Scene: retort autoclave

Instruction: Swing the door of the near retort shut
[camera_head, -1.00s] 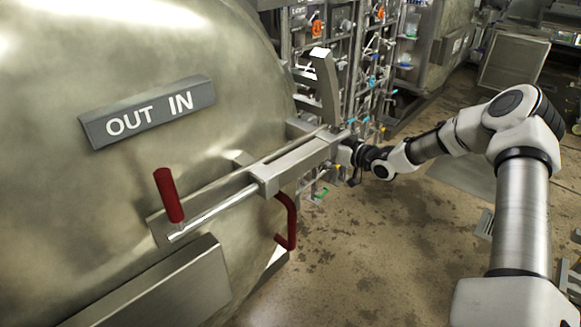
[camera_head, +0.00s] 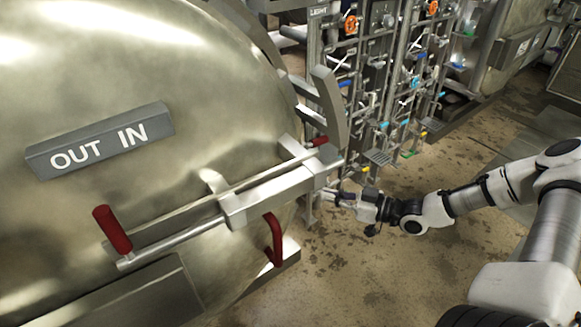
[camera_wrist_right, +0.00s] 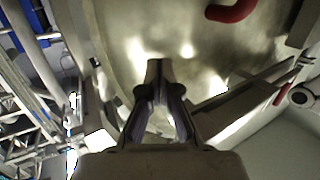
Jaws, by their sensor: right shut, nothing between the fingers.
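The near retort's door (camera_head: 170,60) is a large domed metal disc filling the left of the head view. It carries an "OUT IN" plate (camera_head: 100,143), a long latch bar (camera_head: 275,195), a red upright handle (camera_head: 112,229) and a red bent handle (camera_head: 273,240). The door also fills the upper middle of the wrist view (camera_wrist_right: 150,25). My right gripper (camera_head: 335,197) is just below and right of the latch bar's right end, near the door's edge. Its fingers are closed and empty in the wrist view (camera_wrist_right: 158,70). Whether it touches the door is unclear. My left gripper is out of view.
A pipe rack with valves (camera_head: 385,80) stands behind the door's right edge. A curved metal piece (camera_head: 330,105) rises beside that edge. Another metal vessel (camera_head: 525,45) stands at the back right. The stained floor (camera_head: 340,265) below my right arm is open.

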